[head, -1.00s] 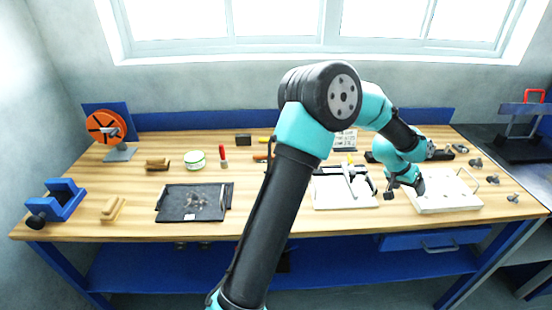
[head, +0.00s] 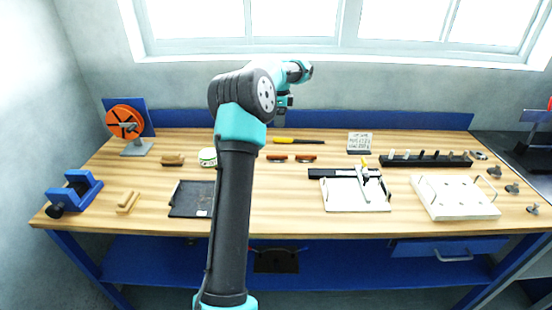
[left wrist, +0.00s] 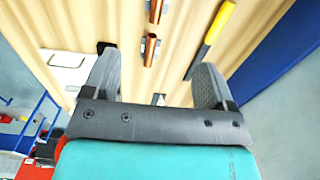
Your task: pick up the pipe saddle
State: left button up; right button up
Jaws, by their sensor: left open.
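My left gripper (head: 282,118) hangs above the back of the wooden bench in the head view. In the left wrist view my left gripper (left wrist: 156,65) has its two dark fingers wide apart, with nothing held between them. Two copper pipe pieces (left wrist: 152,50) with silvery metal bits lie beyond the fingertips; in the head view the copper pieces (head: 305,158) lie at mid-bench. I cannot tell whether the silvery bits are the pipe saddle. A small grey piece (left wrist: 158,99) shows between the fingers near the palm, mostly hidden. My right gripper is out of view.
A yellow-handled tool (head: 298,140) lies behind the copper pieces. A white board (head: 358,195) with a metal lever and a white block (head: 455,200) stand to the right. A black rack (head: 425,160) is behind them. My arm hides part of the dark tray (head: 188,200).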

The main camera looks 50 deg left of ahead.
pick_arm(q)
jog(key=shift+f, duration=0.1)
send_over(279, 155)
jog(key=f, duration=1.2)
jog(key=shift+w+a, duration=0.2)
jog(key=shift+w, duration=0.05)
jog(key=shift+f, duration=0.1)
jog(key=shift+s+d+f, duration=0.1)
jog(key=shift+d+f, duration=0.05)
jog(key=shift+f, duration=2.45)
jog(key=shift+c, duration=0.2)
jog(key=c, duration=1.1)
